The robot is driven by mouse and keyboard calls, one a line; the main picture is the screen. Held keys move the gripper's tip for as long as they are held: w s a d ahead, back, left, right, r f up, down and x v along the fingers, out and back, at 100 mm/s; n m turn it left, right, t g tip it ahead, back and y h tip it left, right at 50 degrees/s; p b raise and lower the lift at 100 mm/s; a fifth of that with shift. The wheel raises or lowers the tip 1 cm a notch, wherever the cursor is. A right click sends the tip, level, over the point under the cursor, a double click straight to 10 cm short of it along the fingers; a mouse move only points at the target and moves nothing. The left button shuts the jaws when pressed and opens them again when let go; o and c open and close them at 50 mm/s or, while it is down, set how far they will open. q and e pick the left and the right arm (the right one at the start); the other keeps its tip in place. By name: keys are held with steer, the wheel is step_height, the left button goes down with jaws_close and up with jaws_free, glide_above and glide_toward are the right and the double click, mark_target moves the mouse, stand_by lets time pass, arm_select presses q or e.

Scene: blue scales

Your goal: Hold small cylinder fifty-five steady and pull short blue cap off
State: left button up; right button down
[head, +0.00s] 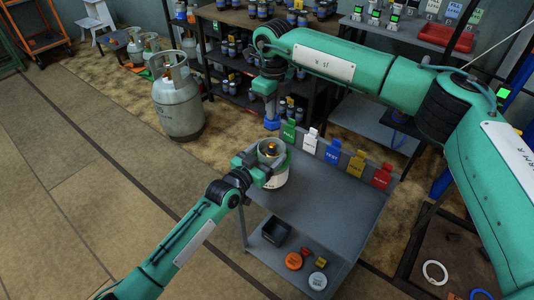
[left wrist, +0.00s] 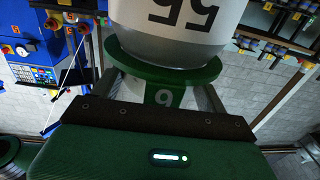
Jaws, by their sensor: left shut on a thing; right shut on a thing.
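The small cylinder (head: 276,181), white and grey with a green band and an open collar on top, is at the back left of the grey cart top. A brass-coloured valve (head: 269,149) shows inside the collar. My left gripper (head: 250,170) is shut on its side. In the left wrist view the cylinder (left wrist: 180,38) shows "55" upside down and a green ring (left wrist: 165,72) near my fingers. My right gripper (head: 271,106) is shut on the short blue cap (head: 271,124), held apart from the valve, behind the cylinder. I cannot tell whether the cylinder rests on the cart.
Green, white, blue, yellow and red tags (head: 332,151) line the cart's back edge. A big grey gas cylinder (head: 178,103) stands on the floor; shelves (head: 235,85) stand behind.

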arm_select(q)
steer(key=o, duration=1.5)
steer(key=shift+s, duration=0.1)
steer(key=v, duration=1.2)
